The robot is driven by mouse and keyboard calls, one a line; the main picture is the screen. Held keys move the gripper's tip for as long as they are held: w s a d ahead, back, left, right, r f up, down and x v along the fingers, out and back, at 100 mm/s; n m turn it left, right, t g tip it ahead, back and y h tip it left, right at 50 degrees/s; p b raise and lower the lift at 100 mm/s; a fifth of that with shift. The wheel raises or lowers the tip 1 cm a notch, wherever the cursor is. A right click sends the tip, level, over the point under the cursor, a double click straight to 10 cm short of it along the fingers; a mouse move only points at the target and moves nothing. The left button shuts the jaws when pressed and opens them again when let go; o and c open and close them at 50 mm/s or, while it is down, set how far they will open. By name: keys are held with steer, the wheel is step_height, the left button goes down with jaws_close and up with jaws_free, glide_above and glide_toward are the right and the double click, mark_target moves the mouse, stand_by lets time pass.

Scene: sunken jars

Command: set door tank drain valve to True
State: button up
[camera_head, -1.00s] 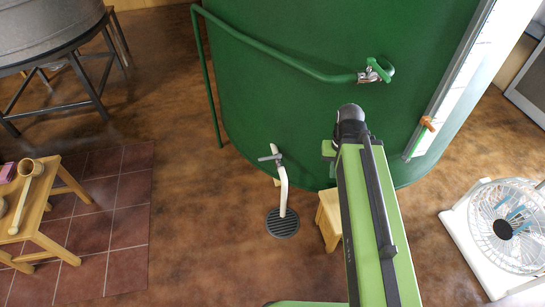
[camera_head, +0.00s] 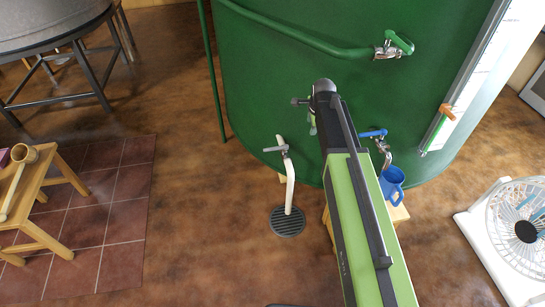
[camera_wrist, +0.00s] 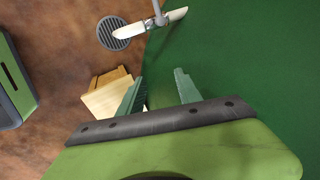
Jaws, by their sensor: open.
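The green tank (camera_head: 260,80) fills the upper middle of the head view. A white drain pipe (camera_head: 290,185) comes from its foot and bends down to a round floor grate (camera_head: 287,221). A grey lever valve (camera_head: 277,149) sits on this pipe, its handle pointing left. The wrist view shows the valve (camera_wrist: 158,18) and white pipe (camera_wrist: 130,31) at the top. My gripper (camera_wrist: 158,77) is open and empty, apart from the valve. In the head view my arm reaches up to the right of the pipe, and my gripper is mostly hidden there.
A blue-handled tap (camera_head: 374,134) and blue mug (camera_head: 391,183) are right of my arm, above a small wooden stool (camera_head: 396,212). A green-handled valve (camera_head: 398,42) is higher on the tank. A white fan (camera_head: 520,225) stands right. Floor left of the grate is clear.

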steer(key=w+a+f+b, duration=0.6)
steer(key=a+f+b, duration=0.2)
steer(key=f, duration=0.3)
steer(key=y+b, duration=0.1)
steer(key=b, duration=0.5)
glide_toward(271, 148)
step_height(271, 148, down, 3)
steer(key=shift+n+t, duration=0.3)
steer(key=shift+n, duration=0.1)
steer(key=b+x, duration=0.7)
steer(key=x, duration=0.1)
steer(key=shift+w+r, duration=0.1)
steer(key=shift+w, duration=0.2)
jaws_close()
